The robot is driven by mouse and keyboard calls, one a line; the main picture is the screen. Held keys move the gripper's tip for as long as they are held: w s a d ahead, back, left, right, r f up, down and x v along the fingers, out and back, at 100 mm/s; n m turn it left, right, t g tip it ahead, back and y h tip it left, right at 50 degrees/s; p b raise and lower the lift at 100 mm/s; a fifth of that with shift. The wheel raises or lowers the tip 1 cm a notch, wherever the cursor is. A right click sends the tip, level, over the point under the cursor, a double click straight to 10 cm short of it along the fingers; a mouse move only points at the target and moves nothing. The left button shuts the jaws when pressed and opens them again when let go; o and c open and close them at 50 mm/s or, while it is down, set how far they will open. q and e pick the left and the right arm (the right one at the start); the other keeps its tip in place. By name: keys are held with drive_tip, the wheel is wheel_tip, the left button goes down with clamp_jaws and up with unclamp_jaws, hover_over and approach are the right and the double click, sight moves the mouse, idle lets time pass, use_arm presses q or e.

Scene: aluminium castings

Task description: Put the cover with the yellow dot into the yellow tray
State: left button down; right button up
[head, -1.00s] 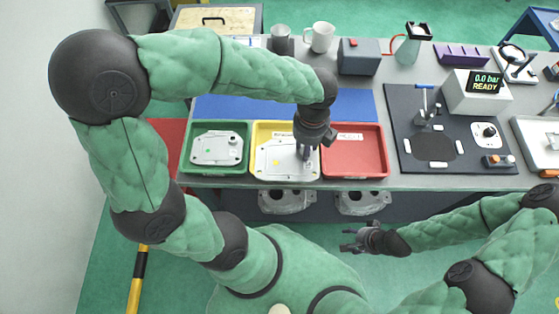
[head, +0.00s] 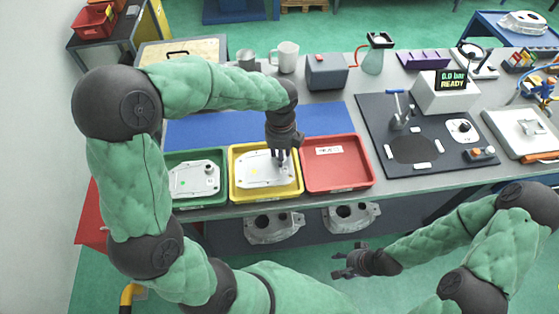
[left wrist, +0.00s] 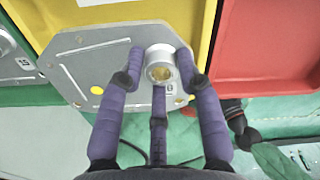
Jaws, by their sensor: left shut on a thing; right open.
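The cover with the yellow dot (head: 262,170) is a light grey plate lying in the yellow tray (head: 237,198) in the head view. Whether the plate rests fully on the tray floor I cannot tell. My right gripper (head: 345,262) is open and empty in front of the table.
The green tray (head: 200,203) to the left holds another cover (head: 193,179) with a green dot. The red tray (head: 336,178) to the right is empty apart from a label. A blue mat (head: 215,126) lies behind the trays. Castings (head: 273,229) sit below the table top.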

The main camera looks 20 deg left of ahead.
use_arm(q)
drive_tip(key=shift+w+a+f+b, duration=0.25)
drive_tip(key=shift+w+f, duration=0.1)
drive_tip(key=shift+f, duration=0.2)
drive_tip(key=shift+w+a+f+b, duration=0.1)
drive_tip(key=shift+w+a+f, duration=0.1)
drive_tip(key=shift+w+f, duration=0.25)
wheel_tip(320, 180, down, 3)
drive_tip(key=shift+f+b, duration=0.15)
drive_tip(key=shift+b, duration=0.75)
drive_tip(key=c, duration=0.8)
unclamp_jaws()
drive_tip(key=shift+f, duration=0.1)
drive_tip(key=shift+c, duration=0.2)
